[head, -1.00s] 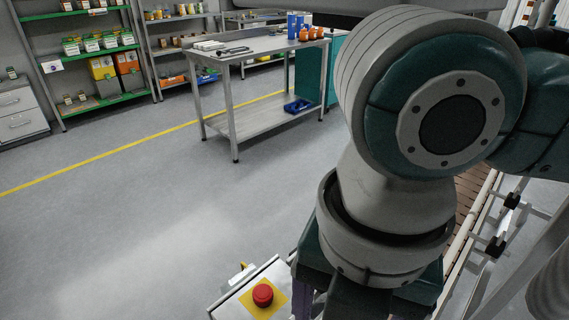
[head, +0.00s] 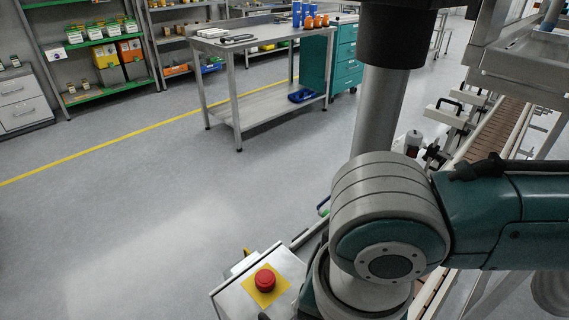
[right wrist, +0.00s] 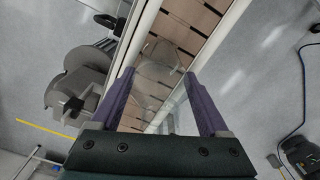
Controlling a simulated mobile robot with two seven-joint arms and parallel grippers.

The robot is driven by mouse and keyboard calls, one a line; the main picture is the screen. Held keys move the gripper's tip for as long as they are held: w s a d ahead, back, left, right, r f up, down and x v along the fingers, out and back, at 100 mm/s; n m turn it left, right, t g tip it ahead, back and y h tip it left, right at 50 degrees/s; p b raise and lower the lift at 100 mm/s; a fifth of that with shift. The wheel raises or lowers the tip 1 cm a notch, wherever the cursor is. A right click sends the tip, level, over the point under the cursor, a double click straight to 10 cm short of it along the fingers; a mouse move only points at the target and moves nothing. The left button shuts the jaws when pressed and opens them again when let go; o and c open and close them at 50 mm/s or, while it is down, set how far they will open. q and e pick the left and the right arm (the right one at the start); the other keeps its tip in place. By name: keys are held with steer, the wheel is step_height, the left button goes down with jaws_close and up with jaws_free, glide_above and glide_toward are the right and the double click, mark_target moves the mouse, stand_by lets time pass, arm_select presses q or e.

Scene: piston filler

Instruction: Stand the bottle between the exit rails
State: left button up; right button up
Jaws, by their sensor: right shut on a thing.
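In the right wrist view a clear, see-through bottle (right wrist: 160,78) is between the two purple fingers of my right gripper (right wrist: 158,76), which is shut on it. The brown slatted conveyor (right wrist: 196,22) with a pale rail (right wrist: 216,45) along its side lies beyond the bottle. I cannot tell how high the bottle is above the slats. In the head view the conveyor (head: 497,130) runs along the right side, and my right arm hides its near part, the bottle and the right gripper. My left gripper is in neither view.
A control box with a red button (head: 265,280) stands at the front. Black-knobbed rail brackets (head: 452,110) stick out beside the conveyor. A metal table (head: 262,46) and shelves stand at the back left. The floor (head: 150,210) between is clear.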

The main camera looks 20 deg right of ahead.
steer(key=o, duration=1.2)
step_height(320, 180, up, 12)
steer(key=shift+f+p, duration=0.1)
steer(key=shift+p, duration=1.1)
steer(key=shift+s+a, duration=0.1)
steer(key=shift+a, duration=0.25)
steer(key=s+a+m+t+y, duration=0.1)
steer(key=s+a+m+y, duration=0.15)
steer(key=a+m, duration=0.35)
steer(key=d+m+t, duration=0.1)
steer(key=d+m, duration=0.1)
steer(key=m, duration=0.2)
steer(key=d+m, duration=0.1)
steer(key=m, duration=0.3)
steer(key=d+f+m+t, duration=0.1)
steer(key=d+m, duration=0.1)
steer(key=m, duration=0.2)
steer(key=shift+s+d+m+t, duration=0.15)
steer(key=shift+d+m+t, duration=0.15)
steer(key=shift+m, duration=0.1)
steer(key=s+d+m, duration=0.1)
steer(key=d+m, duration=0.1)
steer(key=s+d+f+m+h, duration=0.1)
steer(key=d+m, duration=0.1)
steer(key=d, duration=0.1)
steer(key=s+d+m+h, duration=0.1)
steer(key=d+m, duration=0.1)
steer(key=shift+s+d+f, duration=0.15)
steer(key=shift+s+d, duration=0.1)
steer(key=shift+s, duration=0.05)
